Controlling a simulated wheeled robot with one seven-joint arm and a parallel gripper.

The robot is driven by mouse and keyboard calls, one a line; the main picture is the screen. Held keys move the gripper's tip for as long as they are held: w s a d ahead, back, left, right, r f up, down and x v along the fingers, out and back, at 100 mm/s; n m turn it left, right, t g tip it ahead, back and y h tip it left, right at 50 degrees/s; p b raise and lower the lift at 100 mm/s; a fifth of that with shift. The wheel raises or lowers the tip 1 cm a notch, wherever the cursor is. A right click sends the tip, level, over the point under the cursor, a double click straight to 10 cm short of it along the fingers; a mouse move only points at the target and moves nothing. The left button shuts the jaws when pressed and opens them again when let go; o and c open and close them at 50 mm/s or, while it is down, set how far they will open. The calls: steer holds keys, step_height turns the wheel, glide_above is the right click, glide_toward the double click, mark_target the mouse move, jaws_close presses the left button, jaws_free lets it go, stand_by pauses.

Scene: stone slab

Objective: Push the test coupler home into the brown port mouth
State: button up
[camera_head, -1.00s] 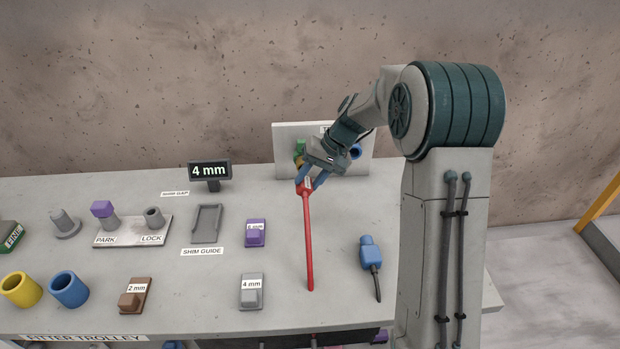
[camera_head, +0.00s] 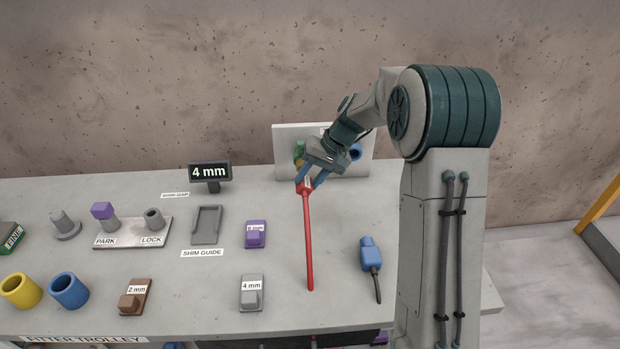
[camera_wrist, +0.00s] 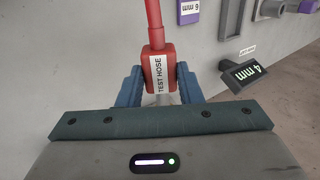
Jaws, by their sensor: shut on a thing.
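The test coupler (camera_wrist: 159,72) is a red block labelled TEST HOSE, with a red hose (camera_head: 308,240) running from it toward the front of the slab. My gripper (camera_wrist: 161,90) is shut on the coupler, with a blue finger on each side. In the head view my gripper (camera_head: 311,181) holds it in front of the upright pale panel (camera_head: 352,166) at the back. A green part (camera_head: 299,150) and a blue port (camera_head: 355,152) show on the panel. No brown port mouth can be made out; my wrist hides part of the panel.
A 4 mm display (camera_head: 210,171) stands left of the panel. A shim guide (camera_head: 206,224), a purple block (camera_head: 256,233), a grey 4 mm block (camera_head: 251,292) and a brown 2 mm block (camera_head: 133,298) lie left of the hose. A blue plug (camera_head: 370,252) lies to the right.

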steer(key=shift+w+p, duration=0.65)
steer(key=shift+w, duration=1.05)
steer(key=o, duration=1.1)
steer(key=shift+o, duration=0.2)
steer(key=shift+r, duration=0.1)
steer(key=b+v, duration=0.1)
steer(key=v, duration=1.2)
steer(key=shift+d+r+b, duration=0.2)
steer(key=shift+r+b, duration=0.1)
steer(key=shift+s, duration=0.1)
steer(key=s+r+t+h, duration=0.1)
steer(key=s+r+h, duration=0.15)
steer(key=s, duration=1.35)
steer(key=s+d+f+t+h, duration=0.1)
steer(key=s+f, duration=0.2)
steer(key=s, duration=0.5)
steer(key=s+d+f+t+h, duration=0.1)
steer(key=s+d+f+h, duration=0.1)
steer(key=s, duration=0.6)
steer(key=shift+s+d+f, duration=0.15)
steer(key=shift+s+f, duration=0.25)
steer(key=shift+f, duration=0.4)
